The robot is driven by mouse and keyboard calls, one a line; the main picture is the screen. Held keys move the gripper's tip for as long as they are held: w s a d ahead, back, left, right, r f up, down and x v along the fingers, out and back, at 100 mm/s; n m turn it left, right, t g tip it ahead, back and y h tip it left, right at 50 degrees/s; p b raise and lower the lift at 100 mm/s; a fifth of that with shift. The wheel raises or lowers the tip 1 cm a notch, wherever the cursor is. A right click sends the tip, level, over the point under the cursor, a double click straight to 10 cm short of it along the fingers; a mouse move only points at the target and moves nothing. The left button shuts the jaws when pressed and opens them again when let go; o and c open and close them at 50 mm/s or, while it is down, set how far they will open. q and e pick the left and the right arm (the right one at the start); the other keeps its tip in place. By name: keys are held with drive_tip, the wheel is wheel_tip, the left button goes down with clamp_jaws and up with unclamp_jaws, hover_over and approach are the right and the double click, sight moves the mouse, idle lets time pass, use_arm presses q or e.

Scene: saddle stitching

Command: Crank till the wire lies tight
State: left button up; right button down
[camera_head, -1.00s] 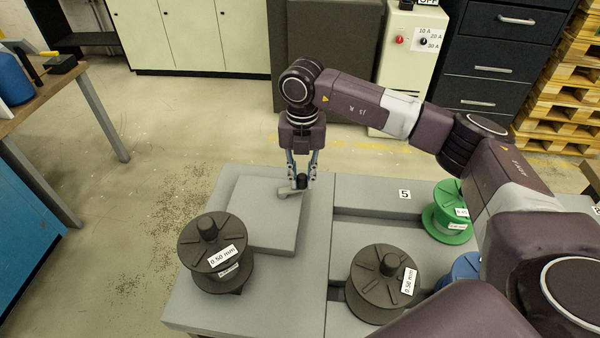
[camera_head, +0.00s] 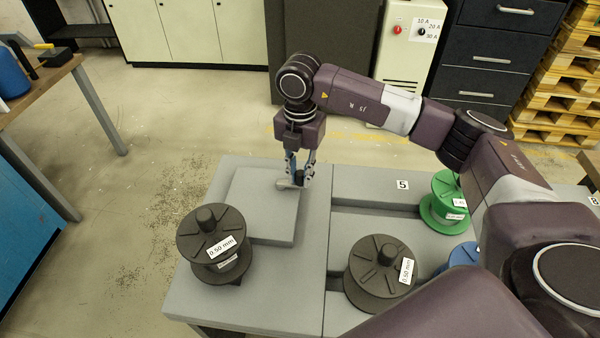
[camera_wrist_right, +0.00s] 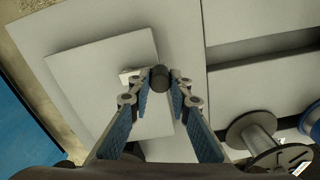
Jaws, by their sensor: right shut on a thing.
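My right gripper (camera_head: 298,179) is above the far right part of a raised grey block. It is shut on the black knob of a small light grey crank (camera_head: 285,184). In the right wrist view the dark knob (camera_wrist_right: 160,78) sits between the two fingertips, and the pale crank arm (camera_wrist_right: 127,75) extends to its left. A black spool (camera_head: 212,247) marked 0.50 mm stands at the block's near left corner. I cannot make out any wire or how tight it is. My left gripper is not in view.
The grey block (camera_head: 262,215) rests on a grey bench top (camera_head: 312,260). To the right are another black 0.50 mm spool (camera_head: 379,272), a green spool (camera_head: 446,205) and a partly hidden blue spool (camera_head: 463,255). A wooden table (camera_head: 45,90) stands at the left.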

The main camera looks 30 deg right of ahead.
sight(300, 173)
drive_tip(key=c, duration=1.8)
unclamp_jaws()
drive_tip(key=shift+o, duration=0.2)
wheel_tip(300, 173, up, 12)
